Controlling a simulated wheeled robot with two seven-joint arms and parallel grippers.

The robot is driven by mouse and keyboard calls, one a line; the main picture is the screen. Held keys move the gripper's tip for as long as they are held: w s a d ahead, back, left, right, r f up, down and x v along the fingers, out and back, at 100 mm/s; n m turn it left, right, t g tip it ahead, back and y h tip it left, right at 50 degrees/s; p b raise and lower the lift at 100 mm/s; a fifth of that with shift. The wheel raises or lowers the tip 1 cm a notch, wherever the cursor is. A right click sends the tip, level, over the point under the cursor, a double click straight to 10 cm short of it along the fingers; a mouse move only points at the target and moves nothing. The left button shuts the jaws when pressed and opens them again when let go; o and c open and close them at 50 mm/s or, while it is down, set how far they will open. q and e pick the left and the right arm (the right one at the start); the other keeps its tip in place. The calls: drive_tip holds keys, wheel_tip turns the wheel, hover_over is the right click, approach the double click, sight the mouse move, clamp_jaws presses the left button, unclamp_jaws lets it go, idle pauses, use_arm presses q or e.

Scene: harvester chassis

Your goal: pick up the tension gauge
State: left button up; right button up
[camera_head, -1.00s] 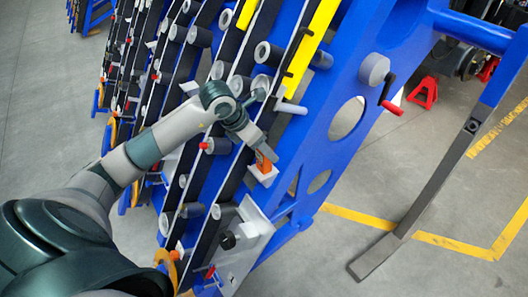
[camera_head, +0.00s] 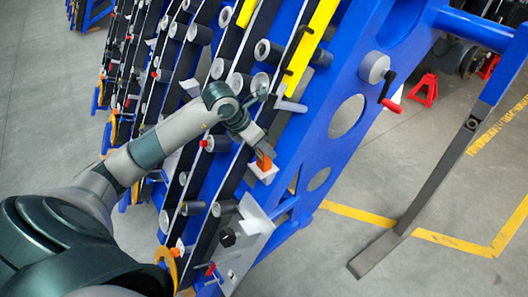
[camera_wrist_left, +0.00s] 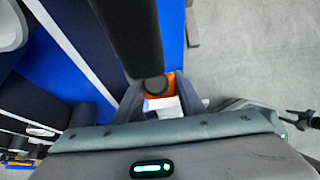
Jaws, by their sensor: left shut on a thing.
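The tension gauge (camera_head: 263,161) is a small orange block beside a white holder (camera_head: 263,173) on the blue harvester frame. My left gripper (camera_head: 260,150) reaches it from above, with its jaws shut on the gauge. In the left wrist view the orange gauge (camera_wrist_left: 169,84) shows between the two fingers (camera_wrist_left: 165,103), with a white part below it. A dark cylinder hides part of the gauge there. I cannot tell whether the gauge is clear of the holder.
Rows of grey rollers (camera_head: 222,69) and dark belts lie close around my left arm. A red-handled crank (camera_head: 388,92) sticks out at the upper right. A dark slanted leg (camera_head: 430,185) stands to the right. Grey floor with yellow lines is open at the lower right.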

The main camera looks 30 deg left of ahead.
use_arm(q)
drive_tip(key=shift+r, duration=0.2)
drive_tip(key=shift+r, duration=0.3)
wheel_tip(320, 180, up, 3)
drive_tip(key=shift+r+p, duration=0.2)
drive_tip(key=shift+p, duration=0.85)
drive_tip(key=s+d+r+p, duration=0.1)
drive_tip(key=d+r+p, duration=0.3)
drive_tip(key=d, duration=0.7)
wheel_tip(320, 180, up, 3)
drive_tip(key=shift+s+d+f+p, duration=0.15)
drive_tip(key=shift+s+d+p, duration=0.1)
drive_tip(key=shift+d+p, duration=0.05)
